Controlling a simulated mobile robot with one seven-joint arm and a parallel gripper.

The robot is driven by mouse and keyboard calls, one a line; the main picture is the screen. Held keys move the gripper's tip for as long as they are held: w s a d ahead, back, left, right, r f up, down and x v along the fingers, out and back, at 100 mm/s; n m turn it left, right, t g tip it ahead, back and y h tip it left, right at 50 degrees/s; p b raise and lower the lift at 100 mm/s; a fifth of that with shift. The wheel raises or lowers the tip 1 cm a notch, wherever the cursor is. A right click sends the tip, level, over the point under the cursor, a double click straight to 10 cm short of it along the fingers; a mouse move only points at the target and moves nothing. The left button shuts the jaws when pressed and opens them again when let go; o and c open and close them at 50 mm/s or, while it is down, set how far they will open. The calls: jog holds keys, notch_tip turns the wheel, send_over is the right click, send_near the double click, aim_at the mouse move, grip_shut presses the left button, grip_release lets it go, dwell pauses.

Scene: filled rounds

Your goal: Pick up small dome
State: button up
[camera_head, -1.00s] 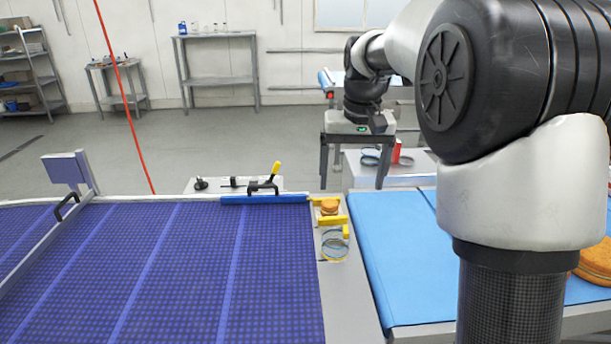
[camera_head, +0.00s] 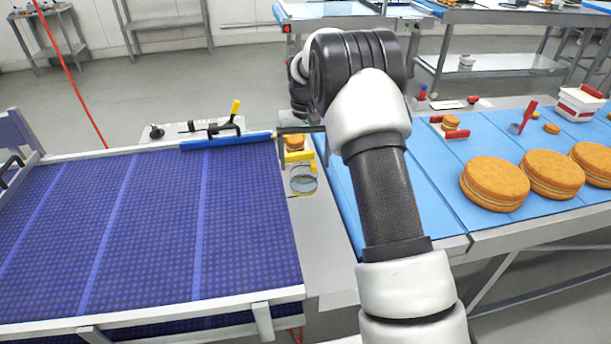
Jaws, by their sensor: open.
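A clear, round, glass-like piece (camera_head: 303,181), which looks like the small dome, stands on the grey strip between the purple-blue belt and the light blue surface. Just behind it, a small orange-brown filled round (camera_head: 294,142) sits by a yellow holder (camera_head: 298,156). My gripper (camera_head: 297,127) is at the end of my arm, above and behind the small round, apart from the clear piece. It is small and partly hidden by my arm; it looks open, with nothing seen in it.
The purple-blue belt (camera_head: 150,230) lies left, empty, with a yellow-handled clamp (camera_head: 235,108) at its back edge. Large filled rounds (camera_head: 494,184), a red-handled tool (camera_head: 523,116) and a white tub (camera_head: 580,102) occupy the light blue surface (camera_head: 470,150) at right.

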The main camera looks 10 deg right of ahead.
aim_at(304, 170)
jog(key=shift+a+f, duration=0.15)
jog(key=shift+f, duration=3.2)
jog(key=c, duration=1.1)
